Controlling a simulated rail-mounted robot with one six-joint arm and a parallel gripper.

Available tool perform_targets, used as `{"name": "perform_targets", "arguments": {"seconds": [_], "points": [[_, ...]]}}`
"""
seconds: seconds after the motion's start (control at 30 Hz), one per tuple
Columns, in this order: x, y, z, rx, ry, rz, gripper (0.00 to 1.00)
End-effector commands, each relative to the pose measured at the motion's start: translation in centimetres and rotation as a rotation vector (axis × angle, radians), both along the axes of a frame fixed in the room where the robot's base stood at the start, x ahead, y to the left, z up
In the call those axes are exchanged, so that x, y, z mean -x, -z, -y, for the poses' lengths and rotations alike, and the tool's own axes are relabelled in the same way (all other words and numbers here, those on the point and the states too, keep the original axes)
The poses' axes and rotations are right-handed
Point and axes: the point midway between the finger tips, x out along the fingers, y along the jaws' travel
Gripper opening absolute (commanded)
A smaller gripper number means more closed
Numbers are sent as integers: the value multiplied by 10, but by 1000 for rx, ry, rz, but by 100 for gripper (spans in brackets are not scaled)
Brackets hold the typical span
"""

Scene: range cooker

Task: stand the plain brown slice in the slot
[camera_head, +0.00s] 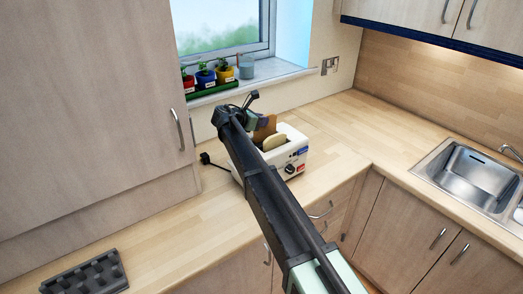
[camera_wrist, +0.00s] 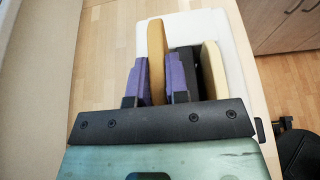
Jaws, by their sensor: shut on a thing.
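The brown slice (camera_wrist: 156,55) is upright between the two purple-padded fingers of my gripper (camera_wrist: 157,85), which is shut on it. In the head view the brown slice (camera_head: 265,128) rises at the back of the white toaster (camera_head: 297,154), partly hidden by my gripper (camera_head: 257,119). A paler slice (camera_head: 274,142) stands in the toaster, lower and nearer the front. In the wrist view the paler slice (camera_wrist: 214,70) is to the right, with a dark slot opening between the slices. The held slice's lower edge is hidden, so I cannot tell whether it is inside a slot.
Potted plants (camera_head: 205,75) in a green tray stand on the windowsill. A dark ridged rack (camera_head: 88,274) lies on the counter at front left. The sink (camera_head: 470,175) is at right. The counter (camera_head: 340,125) behind and right of the toaster is clear.

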Motion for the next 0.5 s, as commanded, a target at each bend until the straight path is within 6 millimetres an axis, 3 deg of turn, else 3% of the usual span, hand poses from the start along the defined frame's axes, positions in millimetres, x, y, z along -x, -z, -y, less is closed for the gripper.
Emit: {"name": "perform_targets", "arguments": {"seconds": [0.03, 0.2, 0.4, 0.5], "points": [[0, 14, 0, 0, 0, 0, 0], [0, 15, 0, 0, 0, 0, 0], [0, 56, 0, 0, 0, 0, 0], [0, 54, 0, 0, 0, 0, 0]]}}
